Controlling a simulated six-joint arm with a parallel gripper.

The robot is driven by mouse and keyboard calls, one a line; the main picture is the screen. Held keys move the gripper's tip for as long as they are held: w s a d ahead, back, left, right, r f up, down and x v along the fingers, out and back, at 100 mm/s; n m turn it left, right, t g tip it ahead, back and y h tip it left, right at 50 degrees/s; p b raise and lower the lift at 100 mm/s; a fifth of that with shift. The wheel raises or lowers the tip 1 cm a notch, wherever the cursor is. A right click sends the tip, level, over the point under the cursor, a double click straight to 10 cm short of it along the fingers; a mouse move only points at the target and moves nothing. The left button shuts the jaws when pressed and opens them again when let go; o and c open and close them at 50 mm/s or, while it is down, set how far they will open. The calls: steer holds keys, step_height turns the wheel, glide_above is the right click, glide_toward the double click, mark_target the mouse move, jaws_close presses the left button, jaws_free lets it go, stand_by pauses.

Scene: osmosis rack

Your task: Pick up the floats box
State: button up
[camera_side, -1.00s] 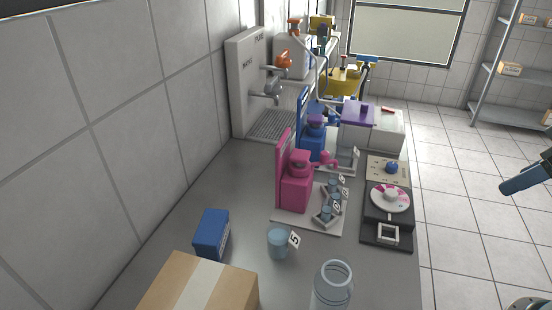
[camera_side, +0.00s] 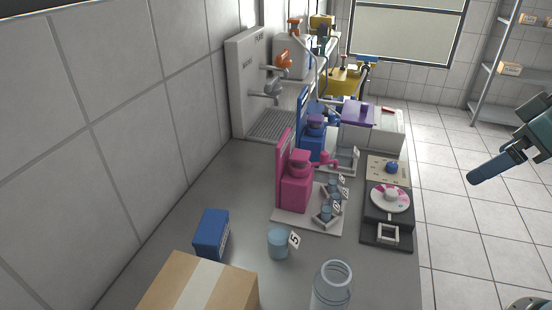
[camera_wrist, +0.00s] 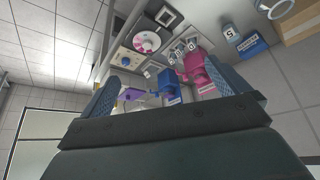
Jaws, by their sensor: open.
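A small blue box (camera_side: 211,233) with pale lettering stands on the grey bench near the wall. It is probably the floats box, but I cannot read its label. It also shows in the wrist view (camera_wrist: 252,46), at the upper right beside a cup marked 5. My gripper (camera_side: 482,176) is at the right of the side view, above the floor and well apart from the box. In the wrist view my gripper (camera_wrist: 160,75) has its two fingers spread with nothing held between them.
A cardboard box (camera_side: 198,288), the light blue cup (camera_side: 278,244) and a glass jar (camera_side: 331,290) stand near the blue box. A pink stand (camera_side: 295,185), blue stand (camera_side: 311,140) and dark stirrer (camera_side: 388,222) are farther along. The bench behind the blue box is clear.

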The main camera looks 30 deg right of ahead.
steer(key=w+a+n+y, duration=0.1)
steer(key=w+a+n, duration=0.2)
steer(key=w+a, duration=0.45)
steer(key=n+g+y, duration=0.2)
steer(key=n+y, duration=0.2)
steer(key=n, duration=0.3)
glide_above(215, 227)
steer(key=s+d, duration=0.3)
steer(key=d, duration=0.1)
step_height(215, 227, down, 14)
steer(key=shift+w, duration=0.15)
steer(key=shift+f, duration=0.1)
steer(key=shift+x, duration=4.25)
steer(key=shift+d+f, duration=0.15)
steer(key=shift+x, duration=2.5)
